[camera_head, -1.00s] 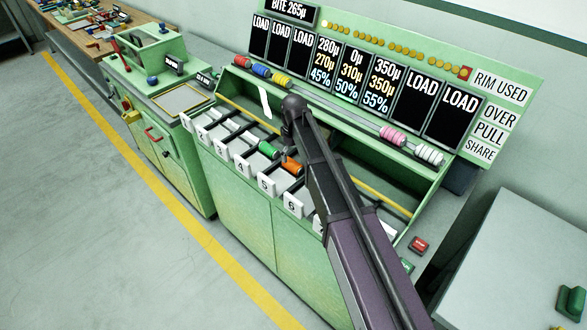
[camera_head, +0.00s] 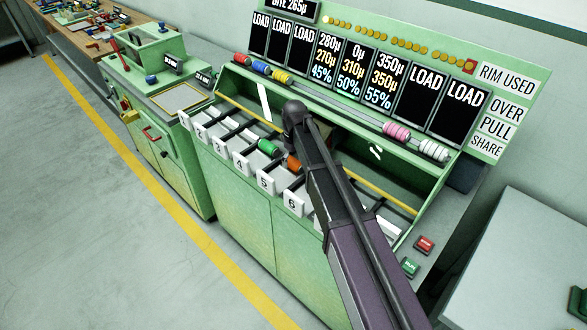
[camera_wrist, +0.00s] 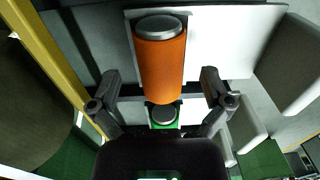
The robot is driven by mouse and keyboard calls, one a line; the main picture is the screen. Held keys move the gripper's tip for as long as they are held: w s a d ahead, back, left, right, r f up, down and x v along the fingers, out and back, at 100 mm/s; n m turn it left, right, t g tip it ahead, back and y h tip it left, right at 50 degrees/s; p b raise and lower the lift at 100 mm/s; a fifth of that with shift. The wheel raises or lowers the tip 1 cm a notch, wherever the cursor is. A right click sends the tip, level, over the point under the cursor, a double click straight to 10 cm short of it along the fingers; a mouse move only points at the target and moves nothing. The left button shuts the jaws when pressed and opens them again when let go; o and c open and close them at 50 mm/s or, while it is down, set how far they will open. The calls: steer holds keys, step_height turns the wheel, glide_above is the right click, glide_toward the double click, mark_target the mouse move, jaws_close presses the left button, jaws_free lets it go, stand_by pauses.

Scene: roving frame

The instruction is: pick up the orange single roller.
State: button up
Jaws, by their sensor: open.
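The orange single roller (camera_wrist: 160,68) is a short cylinder with grey end caps. In the wrist view it stands out between the two fingers of my open gripper (camera_wrist: 165,85), with a gap to the finger on each side. In the head view the roller (camera_head: 293,162) lies in a bay of the green machine's front row, partly hidden by my arm. My gripper is mostly hidden behind my arm in the head view.
A green roller (camera_head: 268,147) lies in the neighbouring bay and also shows below the orange one in the wrist view (camera_wrist: 164,116). White numbered tags (camera_head: 265,183) line the front edge. A yellow rail (camera_head: 385,190) runs behind the bays. Pink (camera_head: 396,132) and white rollers (camera_head: 434,150) sit on the upper rack.

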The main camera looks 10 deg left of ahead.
steer(key=shift+f+b, duration=0.35)
steer(key=shift+f, duration=0.25)
steer(key=shift+s, duration=0.1)
steer(key=c, duration=1.3)
